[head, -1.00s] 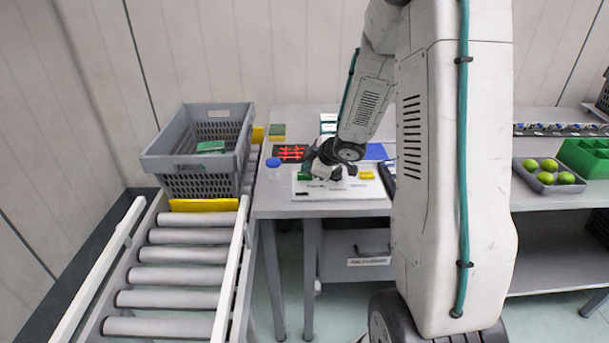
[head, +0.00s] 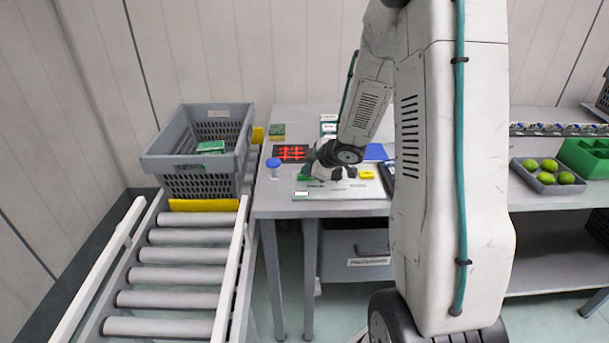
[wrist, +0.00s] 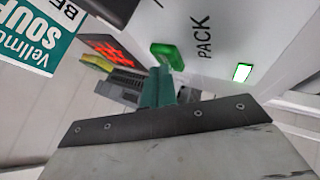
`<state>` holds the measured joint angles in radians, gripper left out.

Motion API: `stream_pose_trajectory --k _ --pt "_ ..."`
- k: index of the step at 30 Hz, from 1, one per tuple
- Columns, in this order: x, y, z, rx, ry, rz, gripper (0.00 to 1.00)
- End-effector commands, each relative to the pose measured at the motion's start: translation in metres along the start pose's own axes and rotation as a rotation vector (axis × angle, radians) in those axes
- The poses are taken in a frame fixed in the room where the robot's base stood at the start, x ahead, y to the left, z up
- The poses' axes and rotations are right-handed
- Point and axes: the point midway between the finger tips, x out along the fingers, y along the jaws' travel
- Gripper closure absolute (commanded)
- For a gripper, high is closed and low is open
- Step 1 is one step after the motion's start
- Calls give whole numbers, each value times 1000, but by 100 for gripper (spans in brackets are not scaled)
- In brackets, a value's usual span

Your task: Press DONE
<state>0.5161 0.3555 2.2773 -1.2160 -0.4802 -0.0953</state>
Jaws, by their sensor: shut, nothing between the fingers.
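A pale button panel (head: 338,194) lies on the table, with a green button (head: 304,173) at its left and a yellow button (head: 366,175) at its right. In the wrist view, the green button (wrist: 168,55) is close by the word "PACK" on the panel (wrist: 208,18). No DONE label is readable. My gripper (head: 324,174) is low over the panel, near the green button. Its teal fingers (wrist: 162,76) are shut and empty, tips close beside that button; contact cannot be told. A small indicator (head: 301,193) on the panel glows, and it also shows in the wrist view (wrist: 243,72).
A grey crate (head: 203,182) holding a green-and-white pack stands on the roller conveyor (head: 178,255) at left. A blue-capped bottle (head: 273,164) and a dark red-marked display (head: 291,153) are behind the panel's left side. A lime tray (head: 540,180) is far right.

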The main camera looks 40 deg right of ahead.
Motion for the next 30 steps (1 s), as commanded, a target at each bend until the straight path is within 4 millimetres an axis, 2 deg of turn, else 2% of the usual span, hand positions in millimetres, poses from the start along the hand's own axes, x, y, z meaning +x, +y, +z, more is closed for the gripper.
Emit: stream_pose_trajectory --k 14,30 --pt "1 -1 1 0 -1 0 100" --pt "-12 8 -8 0 -1 -1 100"
